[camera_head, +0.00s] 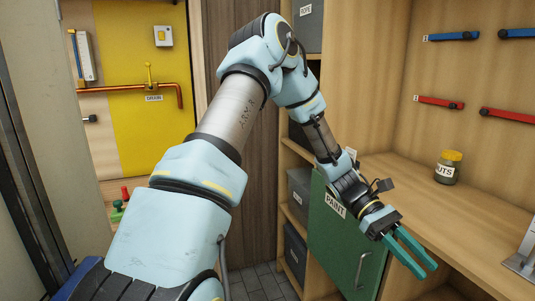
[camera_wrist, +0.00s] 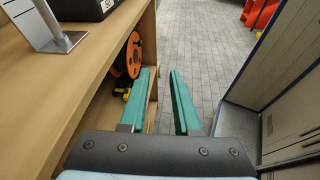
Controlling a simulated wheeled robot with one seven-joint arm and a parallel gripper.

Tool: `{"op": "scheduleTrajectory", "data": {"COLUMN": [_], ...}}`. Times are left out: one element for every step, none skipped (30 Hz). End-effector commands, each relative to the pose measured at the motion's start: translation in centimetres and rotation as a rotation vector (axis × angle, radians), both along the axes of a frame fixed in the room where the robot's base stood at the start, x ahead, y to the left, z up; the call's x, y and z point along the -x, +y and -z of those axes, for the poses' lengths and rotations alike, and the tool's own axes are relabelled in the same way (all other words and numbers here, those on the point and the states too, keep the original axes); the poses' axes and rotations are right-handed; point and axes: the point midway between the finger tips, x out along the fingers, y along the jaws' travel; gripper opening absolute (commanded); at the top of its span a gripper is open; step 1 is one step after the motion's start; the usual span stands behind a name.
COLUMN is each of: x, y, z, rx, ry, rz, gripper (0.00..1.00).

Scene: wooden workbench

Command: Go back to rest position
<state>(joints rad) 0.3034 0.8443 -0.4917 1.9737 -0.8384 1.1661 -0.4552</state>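My gripper (camera_head: 428,270) has two teal fingers and is at the lower right of the head view. It is in front of the workbench (camera_head: 478,205), beside the green door marked PAINT (camera_head: 345,235). In the wrist view, the fingers of my gripper (camera_wrist: 160,71) stand apart with a clear gap. Nothing is between them, and grey floor shows through. My arm is stretched forward and bends downward from a high elbow. Whether the gripper touches the bench or the door cannot be told, but I see no contact.
A jar marked NUTS (camera_head: 447,167) with a yellow lid stands on the bench. Blue and red handles hang on the back wall. An orange reel (camera_wrist: 131,55) sits under the bench. A grey cabinet (camera_wrist: 290,110) stands at right; tiled floor (camera_wrist: 200,45) lies open between.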

Motion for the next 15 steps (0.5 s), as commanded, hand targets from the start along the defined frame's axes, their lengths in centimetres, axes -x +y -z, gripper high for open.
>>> {"op": "scheduleTrajectory", "data": {"x": [-0.6, -0.9, -1.3, -1.7, -2.1, -2.8, -3.4, -3.9, -4.8, -5.6, -6.3, -7.3, -8.0, -8.6, -9.4], "y": [1.2, 2.0, 3.0, 3.8, 4.8, 6.2, 7.3, 8.7, 10.6, 12.3, 14.0, 16.4, 18.3, 20.1, 22.4], "z": [0.3, 0.6, 0.9, 1.2, 1.4, 1.7, 1.9, 2.1, 2.3, 2.4, 2.5, 2.4, 2.3, 2.1, 1.8], "rx": [-0.012, -0.018, -0.027, -0.036, -0.042, -0.055, -0.064, -0.075, -0.09, -0.105, -0.119, -0.138, -0.153, -0.168, -0.187], "ry": [-0.057, -0.091, -0.14, -0.179, -0.219, -0.278, -0.329, -0.38, -0.456, -0.519, -0.585, -0.672, -0.735, -0.797, -0.878], "rz": [0.003, 0.008, 0.014, 0.018, 0.025, 0.032, 0.038, 0.047, 0.061, 0.072, 0.086, 0.106, 0.122, 0.139, 0.163], "gripper": [0.31, 0.31, 0.31, 0.31, 0.31, 0.31, 0.31, 0.31, 0.31, 0.31, 0.31, 0.31, 0.31, 0.31, 0.31]}}
